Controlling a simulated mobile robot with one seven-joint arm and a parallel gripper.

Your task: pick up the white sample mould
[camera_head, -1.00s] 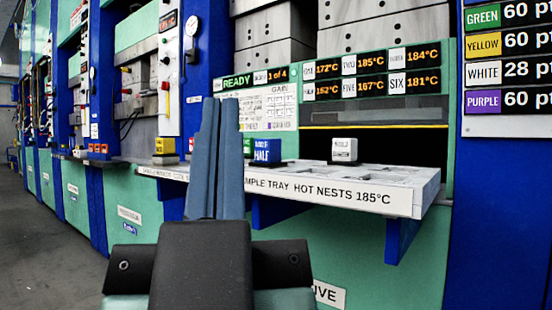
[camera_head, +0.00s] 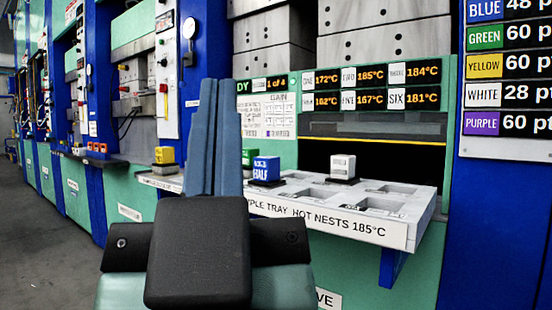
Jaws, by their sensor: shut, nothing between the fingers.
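The white sample mould (camera_head: 342,167) is a small white block on a dark base, standing upright in a nest at the back of the sample tray (camera_head: 330,226). My gripper (camera_head: 218,84) is in front of the tray, left of the white mould and apart from it. Its two blue fingers point up in the picture and are shut with nothing between them. A blue mould marked HALF (camera_head: 266,169) sits on the tray between my gripper and the white mould.
A yellow block (camera_head: 164,155) stands farther left. The tray's right part has empty nests. Above is the press opening (camera_head: 370,150), with temperature displays (camera_head: 370,86) over it. A points board (camera_head: 507,80) hangs at the right.

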